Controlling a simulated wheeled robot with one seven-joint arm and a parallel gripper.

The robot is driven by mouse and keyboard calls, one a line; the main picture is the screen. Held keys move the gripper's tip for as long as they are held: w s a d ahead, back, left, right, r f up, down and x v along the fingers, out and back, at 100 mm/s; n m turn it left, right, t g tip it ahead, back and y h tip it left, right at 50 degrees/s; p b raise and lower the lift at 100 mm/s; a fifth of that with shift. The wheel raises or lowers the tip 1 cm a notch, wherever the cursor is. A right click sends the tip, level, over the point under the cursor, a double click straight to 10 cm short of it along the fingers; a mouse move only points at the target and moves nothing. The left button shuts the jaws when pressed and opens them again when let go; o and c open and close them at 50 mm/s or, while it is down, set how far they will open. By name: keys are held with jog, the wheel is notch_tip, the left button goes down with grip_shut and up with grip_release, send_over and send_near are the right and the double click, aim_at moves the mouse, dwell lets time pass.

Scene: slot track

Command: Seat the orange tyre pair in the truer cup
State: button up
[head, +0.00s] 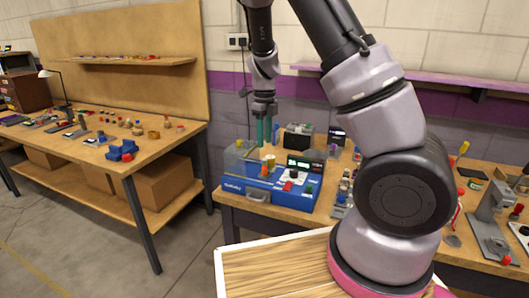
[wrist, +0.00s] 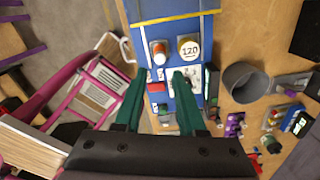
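My gripper (head: 264,131) points down over the blue machine (head: 262,189) on the right-hand bench. Its green fingers stand apart with nothing between them in the wrist view (wrist: 160,80). A small orange piece (head: 265,171) stands on the blue machine's top, below and apart from the fingertips. I cannot tell which part is the truer cup.
A red block (head: 288,186) and a green display (head: 298,162) are on the machine. A grey round cup (wrist: 245,82) stands on the bench to its right in the wrist view. Several small parts lie nearby. Another bench (head: 150,166) stands at left.

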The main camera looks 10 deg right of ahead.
jog(key=shift+r, duration=0.85)
jog(key=s+d+r+n+t+y, duration=0.1)
jog(key=s+d+r+n+t, duration=0.2)
jog(key=s+r+n, duration=0.8)
jog(key=s+d+r+n+t+y, duration=0.1)
jog(key=s+r+n+t, duration=0.3)
jog(key=s+r+n, duration=0.7)
notch_tip(320, 180, up, 3)
jog(key=shift+s+d+r+n, duration=0.1)
jog(key=shift+s+d+n, duration=0.05)
jog(key=shift+d+n, duration=0.85)
jog(key=shift+a, duration=0.1)
